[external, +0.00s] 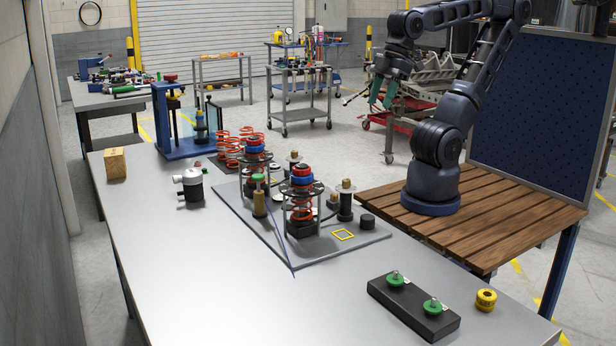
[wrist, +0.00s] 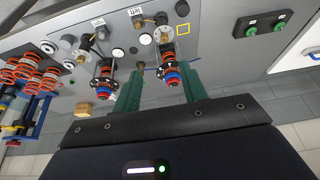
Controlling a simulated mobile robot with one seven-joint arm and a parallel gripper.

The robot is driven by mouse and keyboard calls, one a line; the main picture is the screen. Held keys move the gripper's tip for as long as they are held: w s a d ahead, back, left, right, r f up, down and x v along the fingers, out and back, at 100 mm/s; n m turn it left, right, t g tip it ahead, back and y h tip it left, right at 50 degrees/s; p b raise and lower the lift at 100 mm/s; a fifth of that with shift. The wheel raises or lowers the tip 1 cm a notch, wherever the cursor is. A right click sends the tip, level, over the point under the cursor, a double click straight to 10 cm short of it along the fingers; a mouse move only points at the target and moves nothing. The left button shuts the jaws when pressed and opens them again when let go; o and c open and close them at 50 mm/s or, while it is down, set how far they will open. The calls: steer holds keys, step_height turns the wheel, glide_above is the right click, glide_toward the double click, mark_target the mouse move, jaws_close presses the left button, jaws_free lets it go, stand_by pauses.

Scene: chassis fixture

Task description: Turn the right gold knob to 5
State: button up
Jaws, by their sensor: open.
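Two gold knobs sit on black posts on the grey plate, on the side facing my arm's base. In the external view, one gold knob (external: 293,157) is farther back and the other gold knob (external: 347,184) is nearer the front. My gripper (external: 380,105) is open and empty, raised well above the floor and apart from both knobs. Its green fingers (wrist: 160,78) also show in the wrist view.
Spring assemblies (external: 301,206) with red and blue caps stand on the plate (external: 270,248) close to the knobs. A black block with green knobs (external: 412,309) and a yellow cylinder (external: 486,299) lie at the front right. The table's left front is clear.

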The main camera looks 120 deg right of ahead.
steer(key=w+d+f+n+g+y, duration=0.1)
steer(key=w+d+f+g+y, duration=0.15)
steer(key=w+d+f, duration=0.35)
steer(key=n+g+h, duration=0.1)
steer(key=g+h, duration=0.1)
steer(key=h, duration=0.1)
glide_above(294, 154)
step_height(294, 154, down, 4)
steer(key=shift+s+d+f, duration=0.1)
steer(key=shift+d+f, duration=0.05)
steer(key=shift+f, duration=1.6)
steer(key=shift+s+d+f, duration=0.15)
steer(key=shift+f, duration=1.55)
steer(key=shift+s+d+f, duration=0.1)
steer(key=shift+d+f, duration=0.05)
steer(key=shift+f, duration=1.6)
jaws_close()
